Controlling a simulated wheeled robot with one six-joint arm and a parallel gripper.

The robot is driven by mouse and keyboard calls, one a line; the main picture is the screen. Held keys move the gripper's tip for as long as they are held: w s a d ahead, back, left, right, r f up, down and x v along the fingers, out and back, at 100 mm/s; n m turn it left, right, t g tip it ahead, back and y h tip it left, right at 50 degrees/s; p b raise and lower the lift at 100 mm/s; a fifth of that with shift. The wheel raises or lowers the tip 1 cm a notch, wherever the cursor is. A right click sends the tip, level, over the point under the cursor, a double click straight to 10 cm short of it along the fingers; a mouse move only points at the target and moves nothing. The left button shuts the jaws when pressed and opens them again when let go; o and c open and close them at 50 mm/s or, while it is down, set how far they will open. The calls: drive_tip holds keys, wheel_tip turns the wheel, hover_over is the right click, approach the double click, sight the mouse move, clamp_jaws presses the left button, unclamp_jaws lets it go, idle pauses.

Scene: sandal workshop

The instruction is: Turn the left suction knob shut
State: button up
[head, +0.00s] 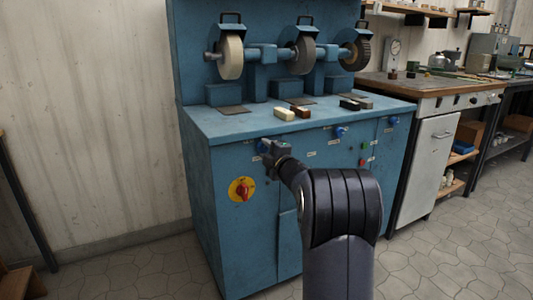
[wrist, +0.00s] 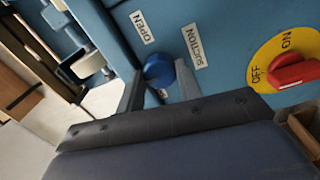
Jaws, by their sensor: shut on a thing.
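The left suction knob (wrist: 158,68) is blue and round, on the blue machine's front panel. In the wrist view my gripper (wrist: 160,80) has one finger on each side of it and is shut on it. An OPEN label (wrist: 142,27) and a SUCTION label (wrist: 193,46) are beside the knob; another small label near it is mostly hidden. In the head view my gripper (head: 270,151) is at the panel's left part and mostly covers the knob (head: 263,146). Which way the knob points cannot be told.
A red ON/OFF switch on a yellow disc (head: 241,190) is close below left. Other blue knobs, the middle one (head: 340,131) and the right one (head: 393,120), sit along the panel. Blocks (head: 285,113) lie on the machine top (head: 235,125) under the wheels.

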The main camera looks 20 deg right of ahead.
idle(0.4)
drive_tip(key=o, duration=1)
drive_tip(key=s+p, duration=0.1)
drive_tip(key=s, duration=0.9)
drive_tip(key=shift+s+d+f+p, duration=0.15)
drive_tip(key=shift+s+f+p, duration=0.1)
drive_tip(key=shift+s+p, duration=0.15)
drive_tip(key=w+b, duration=0.1)
drive_tip(key=w, duration=0.9)
drive_tip(key=shift+w+a+r+b, duration=0.2)
drive_tip(key=shift+w+b, duration=0.2)
